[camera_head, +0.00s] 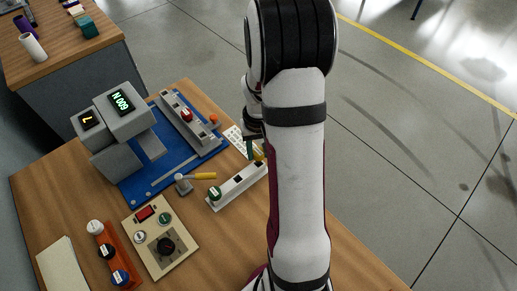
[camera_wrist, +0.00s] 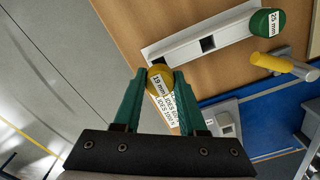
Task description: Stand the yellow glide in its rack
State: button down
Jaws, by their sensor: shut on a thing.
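The yellow glide (camera_wrist: 157,80) is a round piece with a white label reading 19 mm. My gripper (camera_wrist: 160,80) is shut on it between two green fingers. The white rack (camera_wrist: 180,46) is a long block with a square hole in its middle and a green glide labelled 25 mm (camera_wrist: 265,23) at its far right. The yellow glide is by the rack's left end in the wrist view; whether it touches the rack I cannot tell. In the head view the rack (camera_head: 226,197) lies left of my arm, and only a bit of the yellow glide (camera_head: 259,156) shows.
A yellow-handled lever (camera_head: 203,176) stands close to the rack. A printed card (camera_head: 233,136) lies behind it. A grey machine on a blue base (camera_head: 135,185), a control box (camera_head: 141,213) and an orange rack (camera_head: 97,240) with several round pieces occupy the wooden table.

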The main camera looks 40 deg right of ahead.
jog(key=shift+f, duration=1.6)
jog(key=shift+c, duration=1.9)
grip_release()
jog(key=shift+r, duration=0.1)
notch_tip(320, 180, up, 16)
jog(key=shift+f, duration=0.2)
jog(key=s+a+r, duration=0.2)
jog(key=s+a, duration=0.1)
jog(key=a, duration=0.4)
jog(key=s+a+r, duration=0.2)
jog(key=s+a, duration=0.1)
jog(key=a, duration=0.4)
jog(key=s+a+f+y, duration=0.1)
jog(key=s+a, duration=0.7)
jog(key=s, duration=0.2)
jog(key=shift+s+a+f+y, duration=0.25)
jog(key=shift+s+f+y, duration=0.05)
jog(key=shift+s+y, duration=0.1)
